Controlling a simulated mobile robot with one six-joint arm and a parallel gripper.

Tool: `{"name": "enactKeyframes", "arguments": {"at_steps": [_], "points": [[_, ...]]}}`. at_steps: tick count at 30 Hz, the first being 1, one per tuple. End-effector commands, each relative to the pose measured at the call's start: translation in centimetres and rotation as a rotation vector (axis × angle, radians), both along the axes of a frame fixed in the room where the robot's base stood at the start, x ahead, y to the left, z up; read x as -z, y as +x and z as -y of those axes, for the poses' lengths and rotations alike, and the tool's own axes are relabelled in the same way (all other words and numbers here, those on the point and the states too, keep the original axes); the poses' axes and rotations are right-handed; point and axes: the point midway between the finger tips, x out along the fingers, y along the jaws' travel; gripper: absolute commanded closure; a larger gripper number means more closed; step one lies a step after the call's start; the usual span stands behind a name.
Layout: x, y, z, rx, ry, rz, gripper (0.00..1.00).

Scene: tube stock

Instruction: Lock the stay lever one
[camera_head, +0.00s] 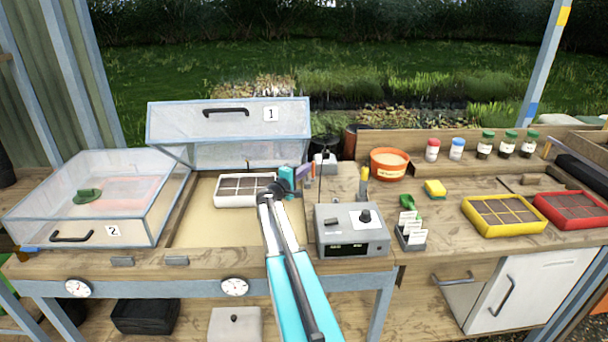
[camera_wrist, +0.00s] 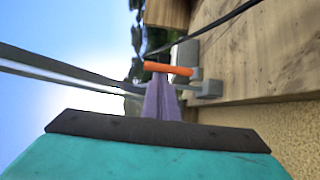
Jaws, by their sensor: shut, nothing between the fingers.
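Lid 1 (camera_head: 228,122) of the left bench's cold frame stands raised, with a handle and a "1" label. The stay lever, an orange bar (camera_wrist: 170,68) on a grey bracket (camera_wrist: 208,89), shows in the wrist view at the frame's wooden edge. My gripper (camera_head: 307,169) is at the right side of the open frame, with teal body and purple fingers. In the wrist view its shut fingers (camera_wrist: 160,84) reach up to the orange bar, with nothing between them. I cannot tell whether the tips touch the bar. The lever is not clear in the head view.
A white seed tray (camera_head: 218,200) sits in the open frame. Closed lid 2 (camera_head: 72,206) is at left. A grey control box (camera_head: 349,243) stands right of my arm. An orange pot (camera_head: 389,173) and a yellow tray (camera_head: 470,222) are farther right.

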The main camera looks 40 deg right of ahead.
Motion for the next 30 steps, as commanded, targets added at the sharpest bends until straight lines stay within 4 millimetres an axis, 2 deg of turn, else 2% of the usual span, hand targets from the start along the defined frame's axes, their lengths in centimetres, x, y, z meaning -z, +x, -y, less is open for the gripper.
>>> {"name": "enactKeyframes", "arguments": {"at_steps": [16, 30], "points": [[0.78, -1.01, -0.70, 0.003, 0.000, 0.001, 1.00], [0.56, -1.13, -0.88, 0.003, 0.001, 0.000, 1.00]]}}
